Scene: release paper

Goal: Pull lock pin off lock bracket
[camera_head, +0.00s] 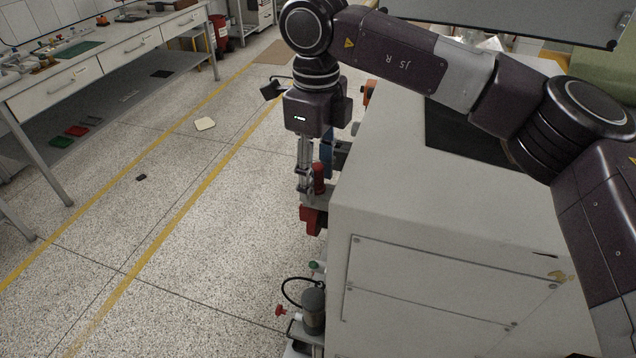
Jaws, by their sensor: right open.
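My right arm reaches over the grey machine cabinet, and my right gripper (304,190) points down beside the cabinet's left side. Its fingers are seen nearly edge-on and look open. A small dark red upright part (319,178), which looks like the lock pin, stands just right of the fingers. Below it is a grey bracket (318,199) on the cabinet's side, with a red block (311,220) under it. I cannot tell whether the fingers are around the red part or only beside it. My left gripper is not in view.
The grey cabinet (440,225) fills the right side. A pump-like cylinder (313,310) with a black hose stands low by its front left corner. A workbench (95,75) runs along the upper left.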

